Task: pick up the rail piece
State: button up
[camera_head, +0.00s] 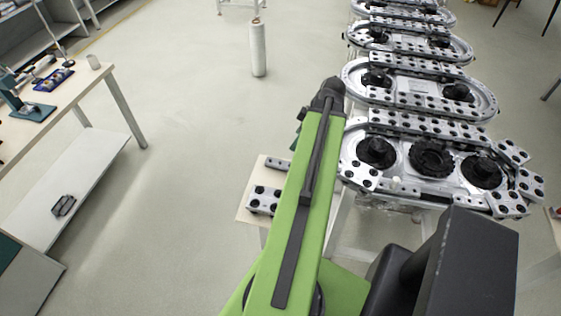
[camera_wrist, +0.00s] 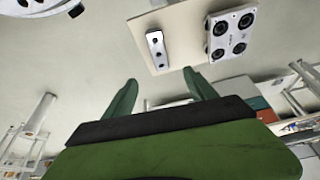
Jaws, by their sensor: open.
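Two metal pieces with dark round spots lie apart on a pale board (camera_head: 248,213); I cannot tell which one the task means by the rail piece. The wider block (camera_head: 263,200) has several black discs, and the narrow piece (camera_head: 278,164) lies farther back, partly behind my green arm. In the wrist view, the narrow piece (camera_wrist: 156,49) appears beyond the gap between my fingers, and the wide block (camera_wrist: 230,32) is to its right. My gripper (camera_wrist: 160,77) is open and empty, its two green fingers apart and touching neither piece. The head view mostly hides my gripper behind the arm.
A ring track (camera_head: 432,158) of metal plates and black wheels stands right of the board, with more rings behind. A workbench (camera_head: 60,105) with tools is on the left. A white roll (camera_head: 257,48) stands on the floor. The floor between is clear.

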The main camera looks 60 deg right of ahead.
jog(key=b, duration=1.1)
send_over(280, 163)
jog(key=s, duration=0.2)
jog(key=f, duration=1.1)
jog(key=shift+s+d+f, duration=0.15)
jog(key=shift+s+d, duration=0.05)
jog(key=shift+d, duration=0.05)
jog(key=shift+w+f+b, duration=0.15)
jog(key=shift+f+b, duration=0.05)
jog(key=shift+b, duration=0.1)
jog(key=shift+r, duration=0.1)
jog(key=b+x, duration=0.5)
jog(key=shift+d+f, duration=0.1)
jog(key=shift+f, duration=0.15)
jog(key=shift+r, duration=0.15)
grip_shut()
